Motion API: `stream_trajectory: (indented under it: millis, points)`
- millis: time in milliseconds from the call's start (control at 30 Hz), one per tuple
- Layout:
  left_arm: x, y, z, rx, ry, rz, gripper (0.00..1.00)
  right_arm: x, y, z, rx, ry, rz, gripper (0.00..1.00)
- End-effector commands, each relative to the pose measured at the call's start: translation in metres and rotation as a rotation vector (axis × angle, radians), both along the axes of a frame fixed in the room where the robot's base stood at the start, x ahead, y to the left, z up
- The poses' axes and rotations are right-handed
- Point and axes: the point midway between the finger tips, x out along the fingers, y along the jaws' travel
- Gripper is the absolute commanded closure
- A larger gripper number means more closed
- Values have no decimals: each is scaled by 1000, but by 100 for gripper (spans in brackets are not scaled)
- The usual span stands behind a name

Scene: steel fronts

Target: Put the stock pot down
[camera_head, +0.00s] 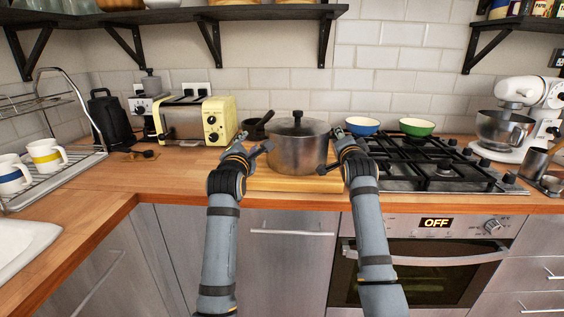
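The stock pot (298,152) is a steel pot with a lid and a black knob. It stands upright on a wooden board (270,183) on the counter, and its base appears to rest on the board. My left gripper (255,144) is at the pot's left side with its fingers spread apart. My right gripper (332,151) is at the right side, its fingers also spread. Neither shows a clear grip on the pot. The pot's side handles are not clearly visible.
The gas hob (430,165) is close on the right, with a blue bowl (362,126) and a green bowl (417,127) behind. A yellow toaster (197,120) and a small dark pan (255,128) stand left. Bare counter (160,180) lies front left.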

Motion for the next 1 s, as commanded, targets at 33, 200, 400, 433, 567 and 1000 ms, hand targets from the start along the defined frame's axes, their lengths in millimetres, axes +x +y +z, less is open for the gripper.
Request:
stream_trajectory:
  millis: [33,200,400,433,567,1000]
  points:
    - [0,0,0,0,0,0,65,-6,0,-1,1,1,1,66]
    - [0,0,0,0,0,0,65,-27,0,-1,1,-1,1,66]
    - [0,0,0,0,0,0,65,-52,1,-1,2,1,1,66]
    - [0,0,0,0,0,0,65,-55,0,0,2,-1,1,66]
    - [0,0,0,0,0,0,65,-66,0,0,1,1,1,66]
    - [0,0,0,0,0,0,65,-72,0,0,0,0,0,66]
